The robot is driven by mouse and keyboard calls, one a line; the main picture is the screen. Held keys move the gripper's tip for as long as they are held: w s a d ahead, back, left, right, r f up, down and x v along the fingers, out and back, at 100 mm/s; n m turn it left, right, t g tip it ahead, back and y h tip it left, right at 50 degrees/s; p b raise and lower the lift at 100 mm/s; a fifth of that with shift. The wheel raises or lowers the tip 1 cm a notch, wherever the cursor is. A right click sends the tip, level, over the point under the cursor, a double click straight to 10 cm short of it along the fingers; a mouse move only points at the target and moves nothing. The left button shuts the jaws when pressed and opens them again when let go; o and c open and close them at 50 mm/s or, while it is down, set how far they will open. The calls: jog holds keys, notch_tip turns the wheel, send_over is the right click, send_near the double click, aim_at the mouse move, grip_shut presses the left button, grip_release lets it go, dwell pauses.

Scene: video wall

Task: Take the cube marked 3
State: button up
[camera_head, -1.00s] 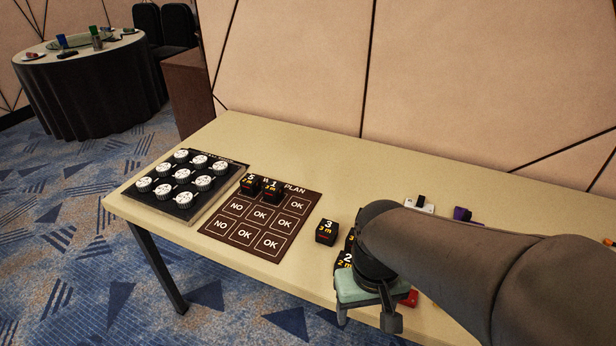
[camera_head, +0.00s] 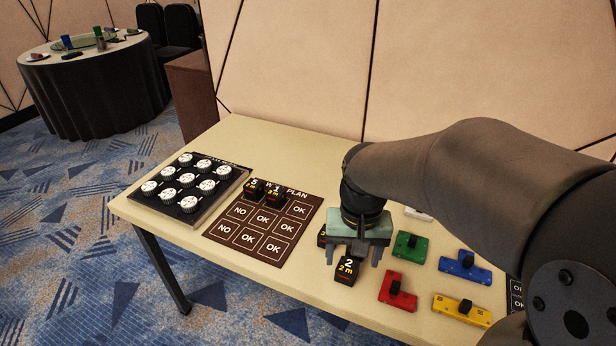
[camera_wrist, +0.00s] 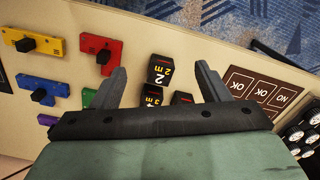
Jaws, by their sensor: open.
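The cube marked 3 (camera_head: 322,238) is mostly hidden behind my gripper in the head view; only a dark sliver shows at its left. In the wrist view a black cube (camera_wrist: 181,98), seemingly the same one, is partly covered by the gripper body, its number hidden. The cube marked 2 (camera_head: 346,269) stands at the front; in the wrist view it (camera_wrist: 163,70) shows between the fingers. A cube marked 4 (camera_wrist: 153,96) is partly hidden beside them. My gripper (camera_head: 353,258) is open and empty above this group; its fingers show in the wrist view (camera_wrist: 162,72).
The brown plan board (camera_head: 225,232) lies left, with cubes marked 5 (camera_head: 254,188) and 1 (camera_head: 276,195) at its back. A black tray of white knobs (camera_head: 170,203) is further left. Coloured blocks lie right: red (camera_head: 390,287), green (camera_head: 406,251), blue (camera_head: 465,272) and yellow (camera_head: 450,305).

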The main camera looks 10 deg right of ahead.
jog(key=w+r+m+p, duration=0.2)
jog(key=w, duration=0.7)
jog(key=w+r+m+p, duration=0.2)
jog(key=w, duration=0.7)
jog(key=f, duration=0.9)
jog(key=f+p, duration=0.1)
jog(key=f, duration=0.8)
jog(key=shift+s+a, duration=0.1)
jog(key=shift+a, duration=0.1)
jog(key=c, duration=1.1)
